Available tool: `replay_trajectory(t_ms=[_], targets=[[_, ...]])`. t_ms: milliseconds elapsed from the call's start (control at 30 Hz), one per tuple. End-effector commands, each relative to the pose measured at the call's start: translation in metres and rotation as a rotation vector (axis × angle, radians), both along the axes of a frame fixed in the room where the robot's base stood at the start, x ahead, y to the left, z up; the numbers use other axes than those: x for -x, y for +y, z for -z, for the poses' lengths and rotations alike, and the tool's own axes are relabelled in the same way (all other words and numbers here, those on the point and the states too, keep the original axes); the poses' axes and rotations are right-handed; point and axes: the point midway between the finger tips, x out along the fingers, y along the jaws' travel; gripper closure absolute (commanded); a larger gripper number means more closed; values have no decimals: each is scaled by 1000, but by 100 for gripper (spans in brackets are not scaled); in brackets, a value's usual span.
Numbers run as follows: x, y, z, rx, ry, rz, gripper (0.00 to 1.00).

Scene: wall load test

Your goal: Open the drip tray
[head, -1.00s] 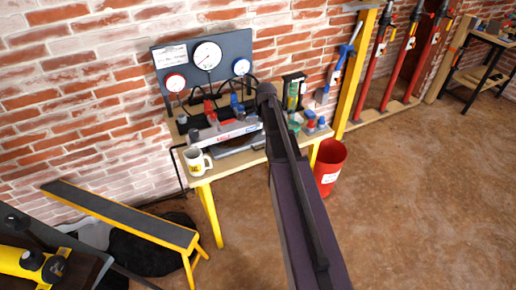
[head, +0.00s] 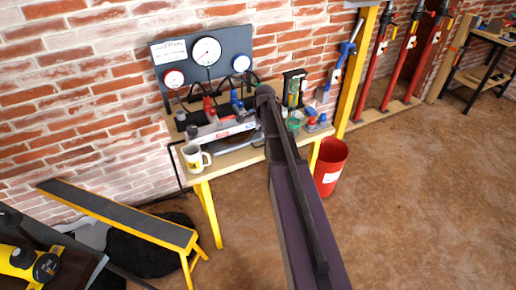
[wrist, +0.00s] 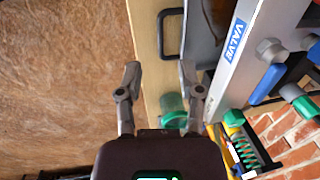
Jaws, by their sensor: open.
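The drip tray (wrist: 203,48) shows in the wrist view as a grey panel beneath the pale block marked VALVE (wrist: 240,50). Its dark U-shaped handle (wrist: 161,35) sticks out over the wooden bench top. In the head view, part of the grey tray (head: 238,146) shows below the block, and my arm covers its right end. My gripper (wrist: 158,72) is open and empty in the wrist view. Its fingertips point toward the handle and appear apart from it, one on each side in the picture. In the head view the fingers are hidden behind my arm.
A green cup-like object (wrist: 173,110) is near the right finger. On the bench (head: 222,165) stand a white mug (head: 194,158) and a gauge board (head: 232,52). A red bin (head: 329,166) is right of the bench, a yellow-legged plank (head: 120,216) left. Floor ahead is open.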

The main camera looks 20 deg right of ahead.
Motion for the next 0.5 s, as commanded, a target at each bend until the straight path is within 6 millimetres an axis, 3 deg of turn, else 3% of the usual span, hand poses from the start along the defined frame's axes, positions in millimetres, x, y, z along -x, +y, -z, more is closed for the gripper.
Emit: replay_trajectory(t_ms=[500], targets=[[-7, 0, 43, 0, 0, 0, 52]])
